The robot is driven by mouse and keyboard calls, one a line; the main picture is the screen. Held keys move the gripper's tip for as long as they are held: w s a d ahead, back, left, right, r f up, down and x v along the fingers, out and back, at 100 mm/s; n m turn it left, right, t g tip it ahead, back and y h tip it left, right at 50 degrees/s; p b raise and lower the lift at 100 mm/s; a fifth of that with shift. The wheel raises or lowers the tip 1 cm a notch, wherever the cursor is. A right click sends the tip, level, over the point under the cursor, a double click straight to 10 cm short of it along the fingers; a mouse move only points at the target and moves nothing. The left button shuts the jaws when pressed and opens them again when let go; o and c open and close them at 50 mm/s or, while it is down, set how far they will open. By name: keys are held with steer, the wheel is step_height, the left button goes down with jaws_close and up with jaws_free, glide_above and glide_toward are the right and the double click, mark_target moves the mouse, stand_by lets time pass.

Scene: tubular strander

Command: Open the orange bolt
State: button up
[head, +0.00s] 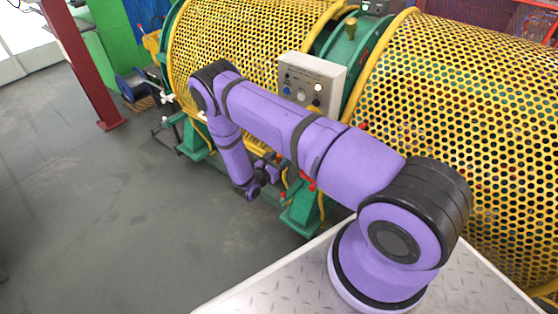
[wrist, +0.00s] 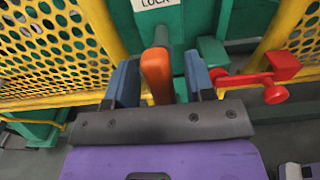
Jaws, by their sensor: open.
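The orange bolt (wrist: 157,74) stands in the middle of the wrist view, in front of a green machine post under a white "LOCK" label (wrist: 156,4). My gripper (wrist: 161,72) is open, with one blue finger on each side of the bolt. The left finger looks very close to the bolt, and I cannot tell if it touches. A narrow gap shows between the bolt and the right finger. In the head view my gripper (head: 266,170) is small beside the green machine base, and I cannot make out the bolt there.
A red handle (wrist: 270,75) sits right of my gripper in the wrist view. Yellow perforated guards (head: 470,90) flank the green frame. A control box (head: 311,82) stands behind my arm. A red post (head: 85,65) is at left. The grey floor (head: 110,200) at left is clear.

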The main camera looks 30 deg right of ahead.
steer(key=v, duration=1)
steer(key=shift+a, duration=0.35)
steer(key=shift+s, duration=0.15)
steer(key=shift+r, duration=0.1)
steer(key=s+d+r+m+g+y, duration=0.25)
steer(key=r+m+g, duration=0.35)
steer(key=r, duration=1.3)
steer(key=s+d+r+m+g+y, duration=0.1)
steer(key=r+m+g+y, duration=0.25)
steer(key=r+m, duration=0.95)
steer(key=s+a+r+m+t+y, duration=0.1)
steer(key=s+r+t+y, duration=0.3)
steer(key=s+r, duration=0.8)
steer(key=s+a+r+m+t+y, duration=0.2)
steer(key=s+r+t+y, duration=0.2)
steer(key=s+r, duration=0.9)
steer(key=shift+s+a+r+t+y, duration=0.25)
steer(key=shift+a+r+t+y, duration=0.15)
steer(key=shift+y, duration=1.1)
